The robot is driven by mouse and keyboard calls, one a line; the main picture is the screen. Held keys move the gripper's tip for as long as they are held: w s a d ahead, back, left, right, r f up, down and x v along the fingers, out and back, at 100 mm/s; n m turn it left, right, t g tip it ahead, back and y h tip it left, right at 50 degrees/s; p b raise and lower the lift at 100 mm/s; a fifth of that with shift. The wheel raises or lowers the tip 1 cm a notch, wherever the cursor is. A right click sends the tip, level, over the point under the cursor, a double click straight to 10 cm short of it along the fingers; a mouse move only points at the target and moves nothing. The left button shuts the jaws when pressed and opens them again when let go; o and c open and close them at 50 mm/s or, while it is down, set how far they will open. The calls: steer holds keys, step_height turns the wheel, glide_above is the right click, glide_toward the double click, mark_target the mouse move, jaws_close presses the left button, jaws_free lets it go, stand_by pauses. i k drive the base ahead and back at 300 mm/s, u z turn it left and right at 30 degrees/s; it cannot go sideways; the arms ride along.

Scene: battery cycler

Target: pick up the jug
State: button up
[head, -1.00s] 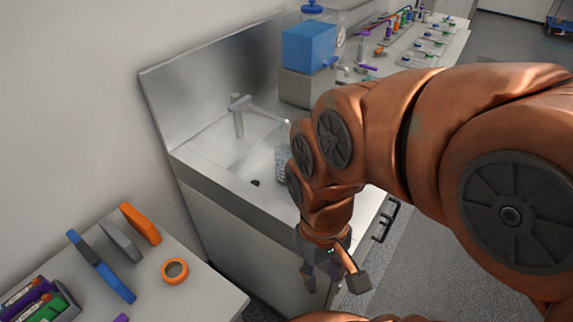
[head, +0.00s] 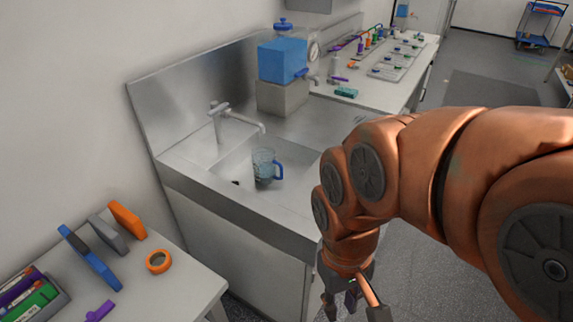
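The jug (head: 264,164) is clear with a blue handle on its right side. It stands upright in the basin of the steel sink (head: 290,219), below and near the end of the tap (head: 236,117). My gripper (head: 352,308) is low in the picture, in front of the sink and to the right of the jug, well apart from it. Its fingers point down and look spread, with nothing seen between them. The fingertips are partly cut off by the bottom edge.
A blue dispenser (head: 283,61) stands on a grey block (head: 283,97) behind the sink. A bench (head: 388,93) with bottles and trays runs back to the right. A side table (head: 179,276) at lower left holds an orange tape roll (head: 159,261).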

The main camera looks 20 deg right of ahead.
mark_target(264, 163)
steer(key=z, duration=1.75)
steer(key=i, duration=1.4)
steer(key=u, duration=4)
